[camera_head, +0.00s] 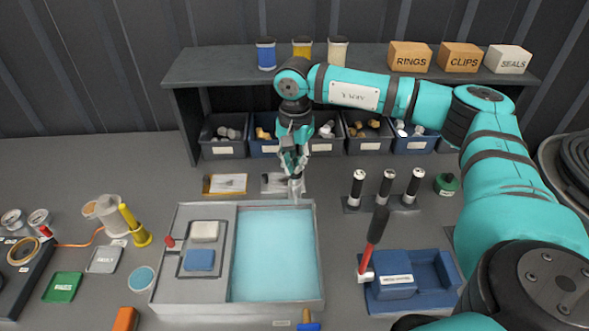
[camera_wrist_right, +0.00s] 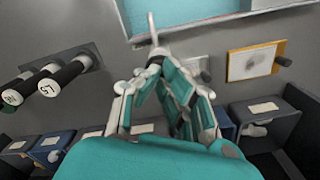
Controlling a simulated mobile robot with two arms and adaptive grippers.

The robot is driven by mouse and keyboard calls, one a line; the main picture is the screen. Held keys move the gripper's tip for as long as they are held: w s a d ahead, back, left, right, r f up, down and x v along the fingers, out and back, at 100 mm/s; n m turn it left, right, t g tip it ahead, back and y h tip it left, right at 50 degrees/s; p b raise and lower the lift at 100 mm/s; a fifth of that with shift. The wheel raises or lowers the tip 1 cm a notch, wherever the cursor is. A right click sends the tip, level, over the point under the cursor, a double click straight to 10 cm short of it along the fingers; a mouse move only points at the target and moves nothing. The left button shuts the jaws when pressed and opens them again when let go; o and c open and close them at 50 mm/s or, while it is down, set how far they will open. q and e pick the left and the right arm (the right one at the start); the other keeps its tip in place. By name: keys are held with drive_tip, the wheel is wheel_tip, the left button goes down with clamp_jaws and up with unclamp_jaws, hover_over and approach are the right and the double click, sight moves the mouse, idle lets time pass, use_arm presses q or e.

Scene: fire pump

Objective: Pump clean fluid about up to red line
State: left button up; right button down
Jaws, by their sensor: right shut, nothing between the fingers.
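My right gripper (camera_head: 296,190) points down at the back edge of the grey basin (camera_head: 190,300), its fingers closed together and empty. In the right wrist view the closed fingertips (camera_wrist_right: 155,52) are near the basin's rim (camera_wrist_right: 215,18). The basin holds a pool of light blue fluid (camera_head: 273,255). A yellow cylinder (camera_head: 136,226), perhaps the pump, stands to the left, with a pale container (camera_head: 107,212) and orange tube beside it. A lever-like tool (camera_head: 373,242) with a black grip and red shaft stands by the blue tray (camera_head: 440,275). I cannot make out a red line. My left gripper is not visible.
A blue and a white block (camera_head: 204,232) lie on the basin's left deck. Black-handled posts (camera_head: 387,186) stand right of the gripper. Bins (camera_head: 223,135) sit under the back shelf (camera_head: 220,64). Two framed cards (camera_head: 225,184) lie behind the basin. Small items crowd the left side.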

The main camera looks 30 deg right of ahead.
drive_tip(key=shift+f+b, duration=0.4)
drive_tip(key=shift+f, duration=0.35)
drive_tip(key=shift+s, duration=0.1)
drive_tip(key=shift+r, duration=0.1)
drive_tip(key=shift+r+p, duration=1.1)
drive_tip(key=shift+r, duration=0.65)
